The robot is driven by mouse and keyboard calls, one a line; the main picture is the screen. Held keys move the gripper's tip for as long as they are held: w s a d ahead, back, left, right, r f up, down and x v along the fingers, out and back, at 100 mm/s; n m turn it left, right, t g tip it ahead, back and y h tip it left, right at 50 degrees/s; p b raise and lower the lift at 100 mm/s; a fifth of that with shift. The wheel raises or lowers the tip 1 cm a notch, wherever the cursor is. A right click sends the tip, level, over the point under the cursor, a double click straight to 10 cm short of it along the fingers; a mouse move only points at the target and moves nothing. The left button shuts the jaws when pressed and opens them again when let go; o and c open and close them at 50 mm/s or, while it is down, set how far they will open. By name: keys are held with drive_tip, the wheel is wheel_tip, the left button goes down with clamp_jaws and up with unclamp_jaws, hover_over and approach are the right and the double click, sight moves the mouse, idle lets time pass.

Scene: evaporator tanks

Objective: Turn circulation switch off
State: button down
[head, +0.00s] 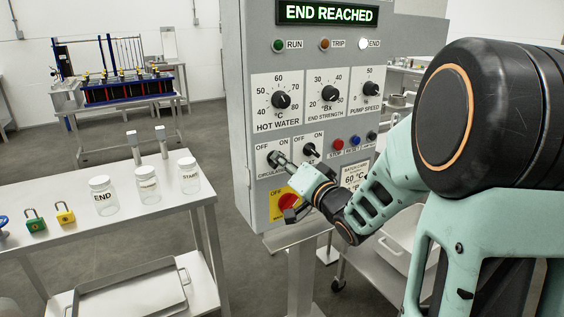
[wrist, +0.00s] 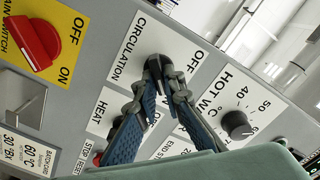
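The circulation switch (head: 276,158) is a black knob on a white plate marked OFF and ON, low on the left of the grey control panel (head: 240,100). In the wrist view its plate (wrist: 124,48) shows the words CIRCULATION and OFF. My gripper (head: 283,163) is at this switch, and in the wrist view its fingertips (wrist: 158,68) close in on the dark knob from both sides. The fingers hide most of the knob, so I cannot tell which way it points. The heat switch (head: 310,149) is just to the right in the head view.
The red main switch (head: 288,201) on a yellow plate is close below. Dials (head: 281,99) sit above, under a display reading END REACHED (head: 328,13). A table (head: 120,235) with jars and padlocks stands at the left. Open floor lies behind it.

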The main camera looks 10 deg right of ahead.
idle(0.4)
drive_tip(key=shift+s+a+f+n+b, duration=0.1)
drive_tip(key=shift+a+n+b, duration=0.1)
drive_tip(key=shift+n+b, duration=3.75)
drive_tip(key=shift+s+a+n+b, duration=0.15)
drive_tip(key=shift+n+b, duration=2.7)
drive_tip(key=shift+n, duration=2.2)
drive_tip(key=shift+w, duration=0.1)
drive_tip(key=c, duration=2)
unclamp_jaws()
drive_tip(key=shift+c, duration=0.2)
